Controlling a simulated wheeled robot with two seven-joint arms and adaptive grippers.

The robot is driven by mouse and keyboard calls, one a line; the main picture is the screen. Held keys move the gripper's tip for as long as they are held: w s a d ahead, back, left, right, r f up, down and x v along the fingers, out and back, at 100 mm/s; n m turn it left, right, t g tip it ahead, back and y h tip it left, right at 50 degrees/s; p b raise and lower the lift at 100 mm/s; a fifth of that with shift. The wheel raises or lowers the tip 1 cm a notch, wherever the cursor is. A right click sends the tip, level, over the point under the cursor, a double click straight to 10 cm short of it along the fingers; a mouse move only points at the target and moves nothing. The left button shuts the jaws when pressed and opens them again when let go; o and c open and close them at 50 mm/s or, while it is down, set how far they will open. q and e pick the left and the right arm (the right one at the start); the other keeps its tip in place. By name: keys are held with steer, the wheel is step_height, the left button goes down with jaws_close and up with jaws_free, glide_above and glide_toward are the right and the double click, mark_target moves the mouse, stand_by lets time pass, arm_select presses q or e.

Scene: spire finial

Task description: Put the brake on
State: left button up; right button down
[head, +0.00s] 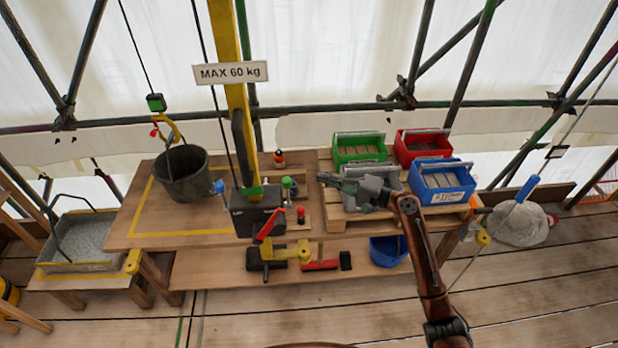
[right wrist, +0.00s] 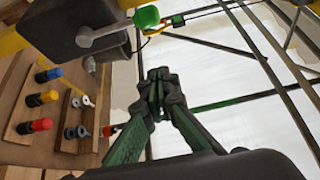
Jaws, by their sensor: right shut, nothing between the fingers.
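A black winch box (head: 258,212) sits at the foot of the yellow post (head: 232,70). A grey lever with a green knob (head: 287,183) stands at its right side; the knob also shows near the top of the right wrist view (right wrist: 146,17). A red lever (head: 268,226) slants at the box's lower front. Which lever is the brake I cannot tell for sure. My right gripper (head: 322,178) is shut and empty, pointing left, to the right of the green knob and apart from it. Its fingers show in the wrist view (right wrist: 160,82). My left gripper is not in view.
A black bucket (head: 182,176) hangs at the left over the table (head: 140,220). Green (head: 359,149), red (head: 422,146) and blue (head: 441,183) crates stand at the right, beside my right arm. Coloured-handled tools (right wrist: 40,98) stand on a wooden board near the winch.

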mark_target(288, 193)
arm_select(q)
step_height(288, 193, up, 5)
steer(key=p, duration=0.4)
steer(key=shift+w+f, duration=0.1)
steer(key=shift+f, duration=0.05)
arm_select(e)
steer(key=a, duration=0.9)
steer(key=shift+w, duration=0.45)
